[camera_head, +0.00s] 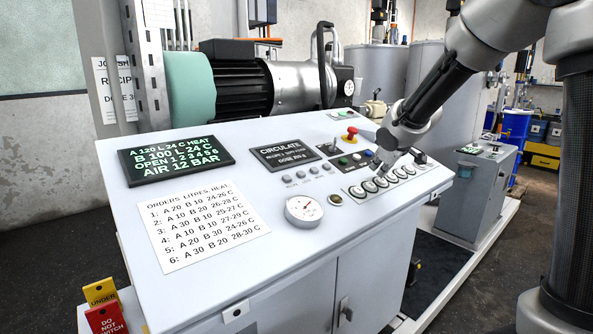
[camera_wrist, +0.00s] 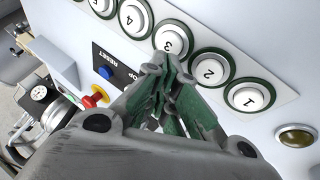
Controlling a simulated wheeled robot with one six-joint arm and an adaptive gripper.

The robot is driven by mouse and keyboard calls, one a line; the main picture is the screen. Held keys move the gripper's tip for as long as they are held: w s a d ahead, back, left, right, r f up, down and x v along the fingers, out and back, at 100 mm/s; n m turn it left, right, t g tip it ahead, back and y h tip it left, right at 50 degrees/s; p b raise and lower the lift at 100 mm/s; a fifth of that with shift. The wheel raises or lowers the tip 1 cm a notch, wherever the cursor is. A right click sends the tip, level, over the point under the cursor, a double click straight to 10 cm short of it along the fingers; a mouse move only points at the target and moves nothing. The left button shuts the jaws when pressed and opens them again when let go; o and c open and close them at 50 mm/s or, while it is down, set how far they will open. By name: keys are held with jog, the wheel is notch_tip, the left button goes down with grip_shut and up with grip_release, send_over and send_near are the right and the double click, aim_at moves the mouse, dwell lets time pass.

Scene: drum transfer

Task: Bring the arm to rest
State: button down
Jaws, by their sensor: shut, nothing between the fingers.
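My arm reaches in from the right over the sloped control console (camera_head: 270,215). My gripper (camera_head: 381,172) is shut and empty, just above the row of round white buttons (camera_head: 370,186) on the console's right side. In the wrist view my gripper's fingertips (camera_wrist: 165,62) are together beside the button marked 3 (camera_wrist: 171,41). I cannot tell whether they touch it. Buttons 1 (camera_wrist: 248,97) and 2 (camera_wrist: 211,71) lie to the right of the fingertips. Button 4 (camera_wrist: 134,17) lies to the upper left.
A motor (camera_head: 240,90) stands behind the console. A grey cabinet (camera_head: 480,190) stands to the right. The air above the console's left half is clear.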

jog(key=s+d, duration=0.1)
jog(key=s, duration=0.1)
jog(key=s+d+m+g+h, duration=0.1)
jog(key=s, duration=0.2)
jog(key=s+d+m, duration=0.1)
jog(key=s+d, duration=0.1)
jog(key=shift+s+f+g, duration=0.15)
jog(key=shift+f+g, duration=0.2)
jog(key=shift+g, duration=0.05)
jog(key=s+d+r+m, duration=0.1)
jog(key=s+m, duration=0.1)
jog(key=s, duration=0.8)
jog(key=s+d+r+m+g, duration=0.1)
jog(key=s+m, duration=0.1)
jog(key=s, duration=0.8)
jog(key=s+d+r+m+g, duration=0.1)
jog(key=s+m, duration=0.1)
jog(key=s, duration=0.8)
jog(key=shift+d+r, duration=0.2)
jog(key=shift+d, duration=0.1)
jog(key=shift+g, duration=0.3)
